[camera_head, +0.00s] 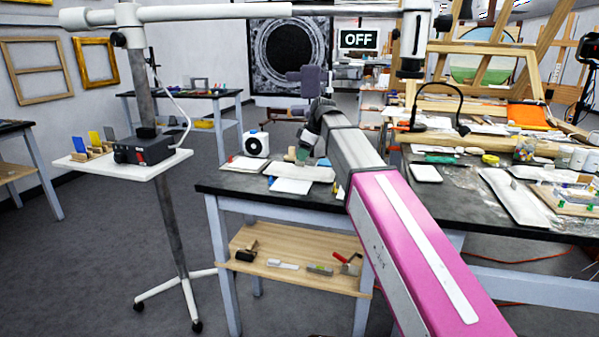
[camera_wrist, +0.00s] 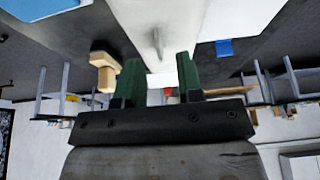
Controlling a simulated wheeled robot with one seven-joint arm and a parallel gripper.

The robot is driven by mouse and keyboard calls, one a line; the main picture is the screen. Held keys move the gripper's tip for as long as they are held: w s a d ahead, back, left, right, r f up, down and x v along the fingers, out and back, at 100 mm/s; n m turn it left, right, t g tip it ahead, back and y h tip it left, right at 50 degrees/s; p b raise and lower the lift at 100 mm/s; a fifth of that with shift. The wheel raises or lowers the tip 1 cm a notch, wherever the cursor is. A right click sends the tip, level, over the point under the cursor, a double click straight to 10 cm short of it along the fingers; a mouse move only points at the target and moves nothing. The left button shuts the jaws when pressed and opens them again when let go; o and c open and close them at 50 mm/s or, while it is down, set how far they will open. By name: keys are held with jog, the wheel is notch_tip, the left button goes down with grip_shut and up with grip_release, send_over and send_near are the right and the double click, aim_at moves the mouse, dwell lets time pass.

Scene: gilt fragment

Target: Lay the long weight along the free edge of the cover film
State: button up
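My gripper (camera_wrist: 160,72) has two dark green fingers standing apart in the wrist view, and nothing shows clamped between them. In the head view my gripper (camera_head: 303,156) is low over the left part of the dark worktable, near pale sheets (camera_head: 290,185). A wide white surface (camera_wrist: 200,22) with a small grey upright piece lies beyond the fingertips in the wrist view. I cannot tell whether this is the cover film. I cannot clearly identify the long weight in either view; my arm hides part of the table.
A white boxed device with a round dark face (camera_head: 256,145) stands at the left of the worktable (camera_head: 235,184). A wooden block piece (camera_wrist: 103,70) shows left of the fingers. The lower shelf (camera_head: 285,245) holds tools and blocks. The table's right half is crowded.

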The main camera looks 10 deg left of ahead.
jog(key=shift+x, duration=1.15)
jog(key=shift+c, duration=0.3)
grip_shut()
jog(key=shift+r, duration=0.1)
